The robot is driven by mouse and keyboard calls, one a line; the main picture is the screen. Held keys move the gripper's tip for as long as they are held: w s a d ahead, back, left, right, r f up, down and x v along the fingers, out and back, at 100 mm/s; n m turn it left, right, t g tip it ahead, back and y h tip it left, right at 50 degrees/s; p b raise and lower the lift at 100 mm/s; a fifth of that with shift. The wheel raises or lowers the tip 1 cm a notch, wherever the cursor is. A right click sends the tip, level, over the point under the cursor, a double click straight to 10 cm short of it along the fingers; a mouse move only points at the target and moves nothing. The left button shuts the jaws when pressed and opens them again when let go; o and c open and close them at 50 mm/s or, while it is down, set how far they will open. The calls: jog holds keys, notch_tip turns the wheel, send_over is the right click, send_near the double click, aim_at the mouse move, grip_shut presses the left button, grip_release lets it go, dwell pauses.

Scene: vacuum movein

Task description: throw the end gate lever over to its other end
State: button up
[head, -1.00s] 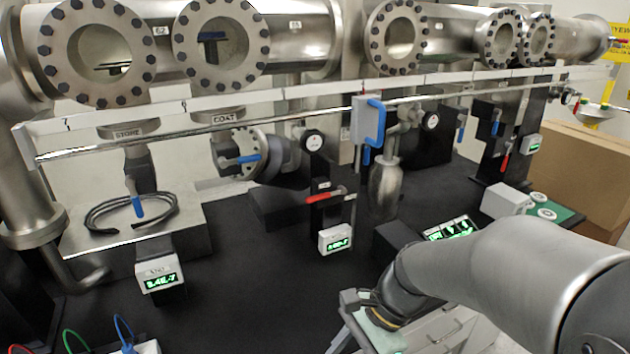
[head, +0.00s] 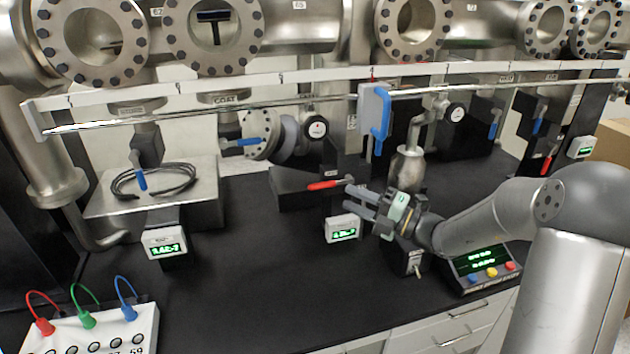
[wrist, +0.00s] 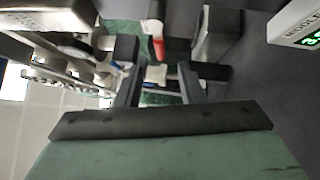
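A red-handled lever (head: 324,185) sticks out level to the left from a small valve on a dark post at mid-bench. Its label is too small to read, so I cannot confirm that it is the end gate's. My gripper (head: 352,201) reaches in from the right, close to this lever's right end. In the wrist view my gripper (wrist: 160,72) has its two fingers apart with nothing clasped. A red handle (wrist: 158,46) shows just beyond the fingertips, roughly in line with the gap. Contact is not visible.
A small display box (head: 342,229) stands just below my gripper. A long horizontal rail (head: 240,107) with a blue-handled carriage (head: 377,118) runs above. Blue levers, a coiled cable (head: 155,180) and a button console (head: 483,266) are around. The black bench (head: 260,270) is clear at front middle.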

aim_at(326, 187)
jog(key=p+x, duration=0.1)
jog(key=x, duration=0.9)
jog(key=shift+w+a, duration=0.25)
jog(key=shift+a, duration=0.05)
grip_shut()
